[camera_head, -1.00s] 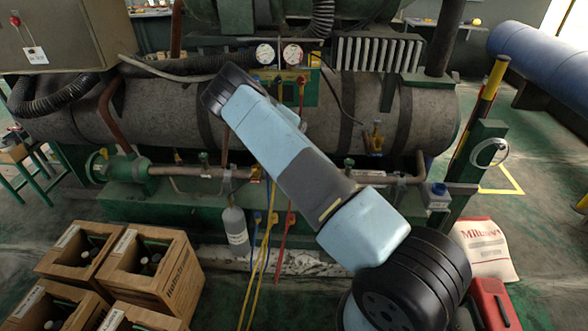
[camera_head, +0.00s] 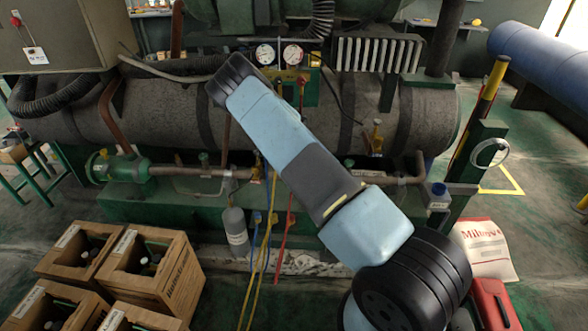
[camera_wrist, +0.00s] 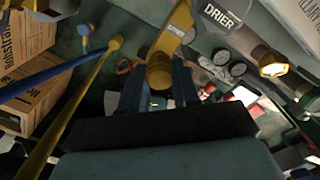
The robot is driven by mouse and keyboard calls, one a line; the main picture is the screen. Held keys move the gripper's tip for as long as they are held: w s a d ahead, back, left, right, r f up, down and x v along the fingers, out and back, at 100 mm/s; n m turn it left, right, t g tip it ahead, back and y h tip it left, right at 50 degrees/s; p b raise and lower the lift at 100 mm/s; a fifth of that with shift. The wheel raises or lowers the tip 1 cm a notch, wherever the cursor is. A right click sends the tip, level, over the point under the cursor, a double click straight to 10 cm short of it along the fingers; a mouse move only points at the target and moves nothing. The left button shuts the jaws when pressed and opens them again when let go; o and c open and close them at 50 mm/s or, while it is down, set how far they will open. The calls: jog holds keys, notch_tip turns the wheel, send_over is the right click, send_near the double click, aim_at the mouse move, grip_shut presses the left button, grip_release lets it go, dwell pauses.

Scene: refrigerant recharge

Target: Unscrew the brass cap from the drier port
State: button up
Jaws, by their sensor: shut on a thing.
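In the wrist view, the dark blue fingers of my gripper (camera_wrist: 158,90) close from both sides on a round brass cap (camera_wrist: 160,72). The cap sits at the end of a yellow-brass fitting (camera_wrist: 178,28) that runs up toward the dark body labelled DRIER (camera_wrist: 222,14). The fingers partly cover the cap, so I cannot tell whether it is still seated on its thread. In the head view my own arm hides the gripper and the cap.
Another brass fitting (camera_wrist: 268,62) stands to the right in the wrist view. Blue and yellow hoses (camera_wrist: 75,100) hang at its left. Wooden bottle crates (camera_head: 150,270) stand at lower left in the head view. A grey cylinder (camera_head: 236,232) stands near the hoses.

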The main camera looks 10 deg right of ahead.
jog(key=shift+r, duration=2.05)
jog(key=shift+s+r, duration=0.1)
